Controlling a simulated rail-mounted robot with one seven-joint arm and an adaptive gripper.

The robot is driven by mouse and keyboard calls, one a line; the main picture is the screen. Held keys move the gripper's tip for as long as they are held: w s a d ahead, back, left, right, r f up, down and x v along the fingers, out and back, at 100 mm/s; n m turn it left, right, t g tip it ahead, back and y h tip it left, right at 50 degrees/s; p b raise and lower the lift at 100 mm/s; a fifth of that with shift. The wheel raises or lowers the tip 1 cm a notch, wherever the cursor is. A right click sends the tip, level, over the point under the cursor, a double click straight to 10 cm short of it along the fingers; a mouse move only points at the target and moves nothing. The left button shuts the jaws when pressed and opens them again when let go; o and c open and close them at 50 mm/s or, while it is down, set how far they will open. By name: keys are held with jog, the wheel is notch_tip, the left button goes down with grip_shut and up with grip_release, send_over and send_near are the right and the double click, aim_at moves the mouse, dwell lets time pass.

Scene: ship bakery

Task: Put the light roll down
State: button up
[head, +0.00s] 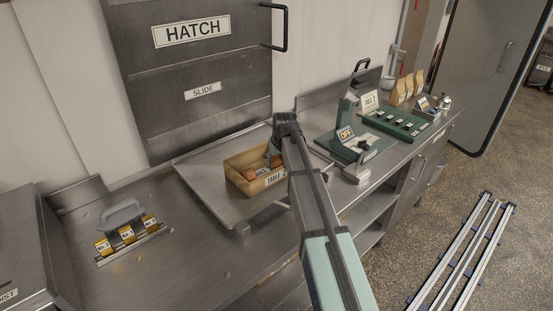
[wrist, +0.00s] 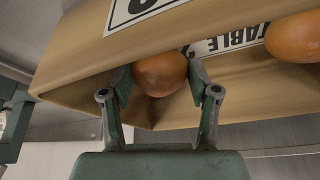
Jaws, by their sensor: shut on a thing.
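My gripper (wrist: 160,84) is shut on an orange-brown roll (wrist: 161,72) in the wrist view, with one finger on each side of it. The held roll is within the tan bin (head: 247,186), close to its inner wall; I cannot tell whether it touches the bottom. A second, similar roll (wrist: 295,40) lies at the right of the wrist view. In the head view my gripper (head: 274,158) reaches into the bin, and a roll (head: 249,174) shows inside it. The bin carries a "TABLE" label (head: 275,177), partly hidden by my arm.
The bin stands on a metal tray (head: 205,190) below the closed hatch (head: 195,70). A green device with an "OFF" sign (head: 345,133) and a green rack (head: 398,124) stand to the right. Numbered yellow tags (head: 127,234) are at the left. The counter between has bare room.

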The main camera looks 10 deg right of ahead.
jog(key=shift+f, duration=0.1)
jog(key=o, duration=0.7)
jog(key=shift+o, duration=0.2)
jog(key=b+v, duration=0.2)
jog(key=v, duration=1)
jog(key=shift+b, duration=0.3)
